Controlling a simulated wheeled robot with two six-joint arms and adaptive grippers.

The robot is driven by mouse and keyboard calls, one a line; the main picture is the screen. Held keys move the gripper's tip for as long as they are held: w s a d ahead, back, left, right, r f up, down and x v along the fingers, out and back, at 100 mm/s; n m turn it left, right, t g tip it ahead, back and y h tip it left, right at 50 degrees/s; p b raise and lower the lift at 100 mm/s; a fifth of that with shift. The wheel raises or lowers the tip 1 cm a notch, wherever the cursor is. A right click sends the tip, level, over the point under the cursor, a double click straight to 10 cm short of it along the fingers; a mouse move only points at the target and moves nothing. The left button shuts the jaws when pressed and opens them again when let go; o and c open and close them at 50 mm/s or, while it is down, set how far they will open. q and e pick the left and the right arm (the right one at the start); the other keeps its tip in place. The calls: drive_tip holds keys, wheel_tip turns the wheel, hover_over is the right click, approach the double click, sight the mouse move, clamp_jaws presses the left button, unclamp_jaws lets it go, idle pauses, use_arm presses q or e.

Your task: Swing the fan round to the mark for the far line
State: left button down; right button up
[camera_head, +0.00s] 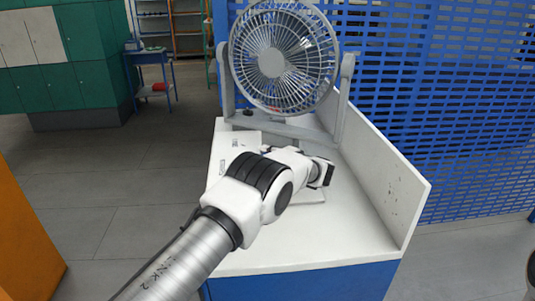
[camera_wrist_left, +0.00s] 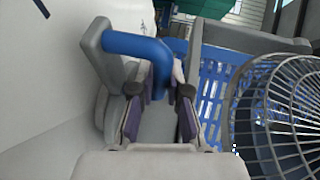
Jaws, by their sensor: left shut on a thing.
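The grey desk fan (camera_head: 284,62) stands upright in a U-shaped grey stand at the back of the white worktop, its round cage toward the head camera. Its cage fills the right side of the left wrist view (camera_wrist_left: 285,115). My left gripper (camera_head: 268,149) is in front of the fan's base, its fingers mostly hidden by my own arm. In the left wrist view its purple-padded fingers (camera_wrist_left: 160,100) are shut on a bent blue handle (camera_wrist_left: 138,44), which joins a grey bracket. Small dark lettering (camera_head: 222,166) lies on the worktop left of my arm, too small to read.
The white worktop (camera_head: 350,225) has a raised board (camera_head: 385,190) along its right side. A blue slatted screen (camera_head: 430,90) stands behind. Floor at the left is clear, with an orange panel (camera_head: 25,245) at the left edge.

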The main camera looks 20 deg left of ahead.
use_arm(q)
drive_tip(key=c, duration=1.4)
unclamp_jaws()
drive_tip(key=shift+r, duration=0.1)
drive_tip(key=shift+o, duration=1.3)
drive_tip(key=shift+w, duration=0.1)
drive_tip(key=shift+w+f, duration=0.1)
drive_tip(key=shift+f, duration=0.1)
drive_tip(key=v, duration=1.2)
